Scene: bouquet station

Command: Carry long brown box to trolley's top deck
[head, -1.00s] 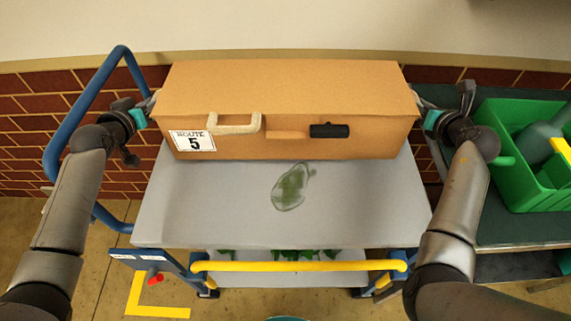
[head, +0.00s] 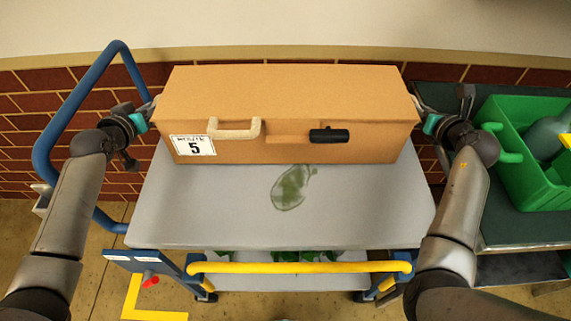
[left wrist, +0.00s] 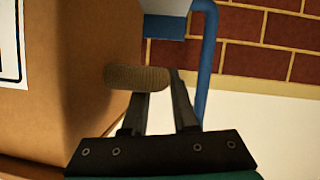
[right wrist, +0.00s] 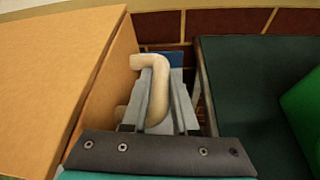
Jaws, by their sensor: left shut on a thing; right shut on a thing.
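The long brown box (head: 290,95) is level over the back part of the trolley's grey top deck (head: 230,220) in the head view. I cannot tell whether its underside touches the deck. Its front carries a white label with a 5 (head: 194,145), a pale handle (head: 234,129) and a black handle (head: 329,135). My left gripper (head: 150,106) is shut on a handle (left wrist: 137,77) at the box's left end. My right gripper (head: 421,105) is shut on a pale curved handle (right wrist: 157,80) at its right end.
A green stain-like patch (head: 293,187) lies on the deck before the box. The trolley has a blue frame (head: 60,130) at left and a yellow bar (head: 300,267) in front. A dark table (head: 520,228) with a green crate (head: 519,185) stands close at right. A brick wall is behind.

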